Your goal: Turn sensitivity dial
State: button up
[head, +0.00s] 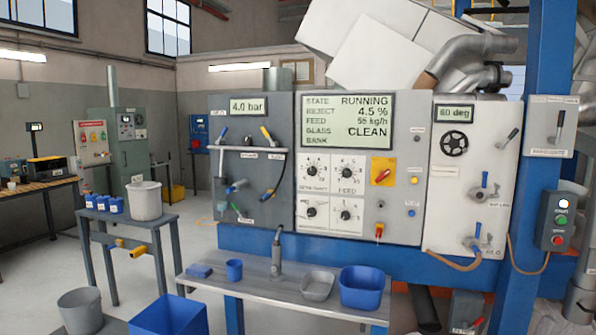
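The sensitivity dial (312,173) is a small black knob on a white scale plate, at the upper left of a group of dials on the grey control panel (400,215). The label under it looks like "SENSITIVITY", in small print. Its exact pointer setting is too small to read. The feed dial (347,174) is right beside it, and two similar knobs (311,212) (346,215) sit below. The display (347,121) above reads state RUNNING, reject 4.5 %, feed about 55 kg/h, glass CLEAN. My gripper is not in view, and nothing covers the dial.
A red-on-yellow switch (382,176) is right of the dials. Below the panel, a narrow bench (235,287) holds a blue cup (234,270), a grey upright tool (277,255), a grey tray (318,285) and a blue bin (361,288). A blue post (540,150) stands at the right. Floor at left is partly open.

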aim_at(312, 170)
jog(key=u, duration=0.7)
jog(key=i, duration=1)
jog(key=u, duration=0.55)
